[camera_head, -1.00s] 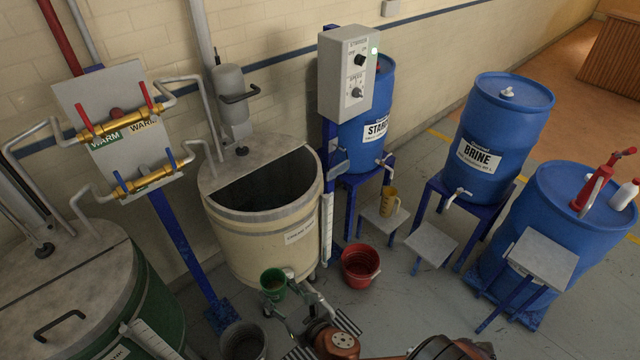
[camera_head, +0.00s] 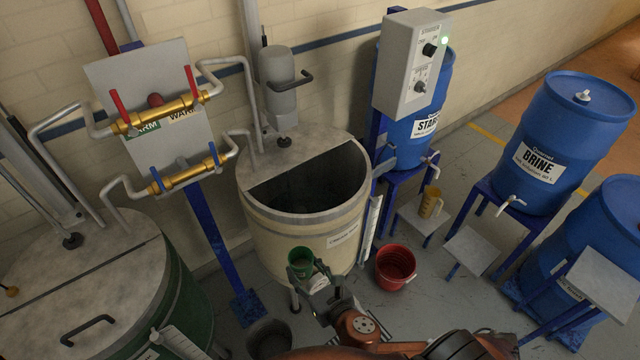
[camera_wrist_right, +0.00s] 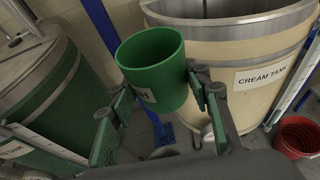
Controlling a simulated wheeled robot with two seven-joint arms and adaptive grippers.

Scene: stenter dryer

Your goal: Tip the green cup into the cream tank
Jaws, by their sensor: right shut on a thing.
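The green cup (camera_head: 302,262) is upright in front of the cream tank, below its rim. My right gripper (camera_head: 312,281) is shut on it; the wrist view shows the cup (camera_wrist_right: 153,72) between the pads of the gripper (camera_wrist_right: 155,110). The cup's inside looks greenish in the head view, and its contents cannot be made out. The cream tank (camera_head: 265,222), labelled "CREAM TANK" in the wrist view (camera_wrist_right: 245,52), has a half-open top with a dark inside. The cup is outside the tank, near its front wall. My left gripper is not in view.
A red bucket (camera_head: 396,268) and a dark bucket (camera_head: 268,338) stand on the floor near the tank. A grey control box (camera_head: 410,65) stands at the tank's right. A green tank (camera_head: 185,300) stands at left, with a blue post (camera_head: 215,240) between the tanks.

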